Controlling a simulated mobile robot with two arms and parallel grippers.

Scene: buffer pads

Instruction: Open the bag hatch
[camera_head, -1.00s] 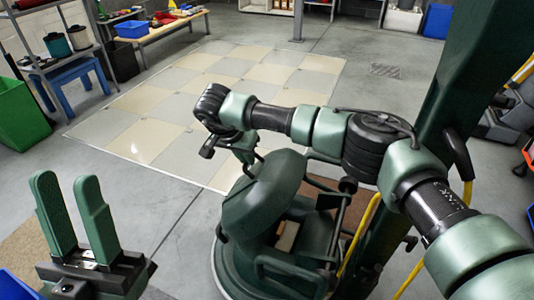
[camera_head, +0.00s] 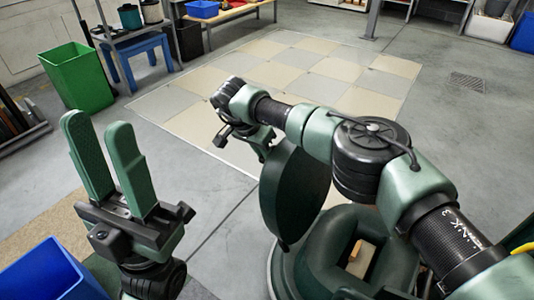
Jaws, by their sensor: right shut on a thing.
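The bag hatch (camera_head: 292,195) is a dark green rounded lid on the green machine (camera_head: 335,232). It stands tilted up on edge, and the machine's opening shows to its right. A small tan and white piece (camera_head: 361,256) is visible inside the opening. My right gripper (camera_head: 264,146) is at the hatch's upper edge, shut on it; its fingertips are partly hidden by the wrist and lid. My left gripper (camera_head: 96,126) is open and empty, fingers upward, well to the left of the machine.
A blue bin (camera_head: 45,272) is at the lower left, close to my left arm. A green bin (camera_head: 78,76) and a blue stool (camera_head: 140,55) stand at the back left. The tiled floor patch (camera_head: 235,90) beyond the machine is clear.

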